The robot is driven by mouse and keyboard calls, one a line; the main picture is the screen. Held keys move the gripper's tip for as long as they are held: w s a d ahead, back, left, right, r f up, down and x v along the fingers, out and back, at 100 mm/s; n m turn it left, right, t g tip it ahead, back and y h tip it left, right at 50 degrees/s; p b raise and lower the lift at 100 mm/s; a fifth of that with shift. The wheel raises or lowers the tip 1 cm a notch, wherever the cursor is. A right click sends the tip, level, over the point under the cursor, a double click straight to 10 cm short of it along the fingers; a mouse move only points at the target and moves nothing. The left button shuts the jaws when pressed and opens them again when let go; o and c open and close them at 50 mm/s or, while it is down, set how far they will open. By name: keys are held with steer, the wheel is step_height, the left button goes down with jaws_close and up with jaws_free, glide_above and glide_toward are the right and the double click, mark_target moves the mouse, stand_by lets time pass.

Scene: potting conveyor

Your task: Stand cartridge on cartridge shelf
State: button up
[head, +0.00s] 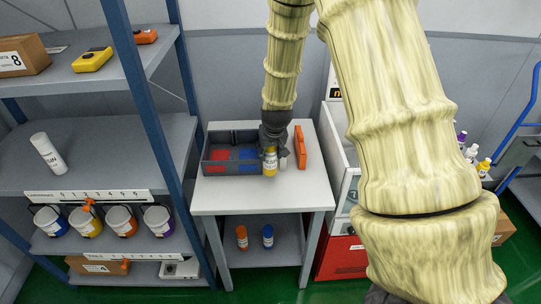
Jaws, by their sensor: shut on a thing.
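My gripper (272,146) points down over the small white table. It is shut on a yellow cartridge (270,163) with a pale label, which looks upright. The cartridge is at the front right corner of a dark divided bin; I cannot tell whether its base touches the tabletop. On the grey shelf (285,252) under the tabletop, an orange cartridge (241,238) and a blue cartridge (267,236) stand side by side, with bare room to their right. No label naming the cartridge shelf is readable.
The dark bin (214,168) holds red and blue pieces. A small white object (283,162) and an orange upright item (300,147) are right of the held cartridge. The front tabletop (265,195) is clear. A blue-posted rack (146,120) stands close on the left.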

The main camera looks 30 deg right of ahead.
mark_target(270, 157)
steer(key=shift+f+p, duration=0.65)
steer(key=shift+f, duration=0.9)
steer(key=shift+f, duration=0.15)
steer(key=o, duration=1.3)
steer(key=shift+c, duration=0.2)
